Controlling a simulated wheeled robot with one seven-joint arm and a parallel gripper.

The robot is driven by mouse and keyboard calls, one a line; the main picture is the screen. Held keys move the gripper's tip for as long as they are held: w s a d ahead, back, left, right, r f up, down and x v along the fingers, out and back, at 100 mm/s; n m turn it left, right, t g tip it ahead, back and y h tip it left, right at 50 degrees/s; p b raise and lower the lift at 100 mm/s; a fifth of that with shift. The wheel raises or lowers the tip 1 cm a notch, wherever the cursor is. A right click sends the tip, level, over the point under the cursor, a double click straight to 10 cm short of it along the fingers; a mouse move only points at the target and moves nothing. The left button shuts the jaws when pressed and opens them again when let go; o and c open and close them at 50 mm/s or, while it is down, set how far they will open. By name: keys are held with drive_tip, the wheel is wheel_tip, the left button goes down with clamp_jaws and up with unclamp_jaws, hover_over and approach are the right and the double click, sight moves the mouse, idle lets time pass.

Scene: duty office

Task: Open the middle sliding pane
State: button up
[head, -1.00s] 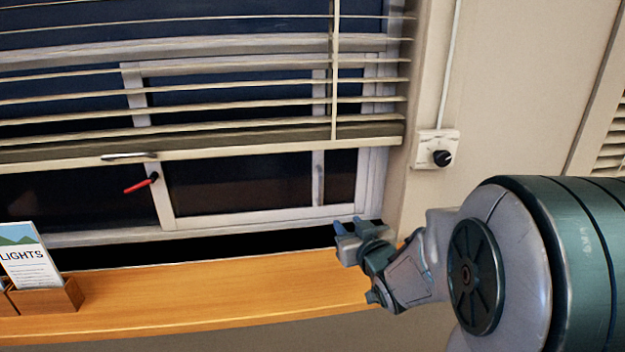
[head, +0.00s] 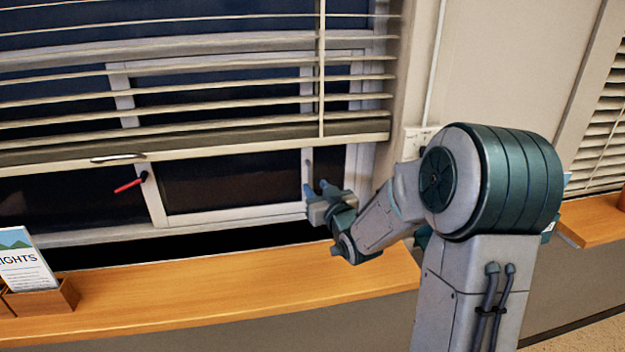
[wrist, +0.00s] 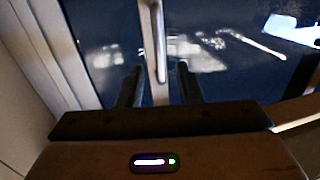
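The middle sliding pane (head: 230,183) is a dark pane in a white frame below the blind. A red lever (head: 130,185) sits at its left stile. A slim upright pull handle (head: 309,166) is on its right stile; a pale upright bar also shows in the wrist view (wrist: 158,45). My gripper (head: 316,188) is in front of the lower right stile, just below the handle in the head view. In the wrist view my gripper (wrist: 160,88) is open, one dark finger on each side of the bar, with gaps. I cannot tell how far the fingertips are from it.
A half-lowered blind (head: 200,143) hangs just above, its bottom rail carrying a small metal handle (head: 118,158). A wooden sill (head: 200,295) runs below, with a leaflet holder (head: 45,300) at left. A wall with a control box (head: 412,140) is at right.

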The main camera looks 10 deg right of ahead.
sight(310, 181)
drive_tip(key=shift+w+a+p, duration=0.2)
drive_tip(key=shift+w, duration=0.7)
drive_tip(key=shift+w+a+p, duration=0.15)
drive_tip(key=shift+w+p, duration=0.05)
drive_tip(key=shift+w, duration=0.65)
clamp_jaws()
drive_tip(key=shift+a+f, duration=0.1)
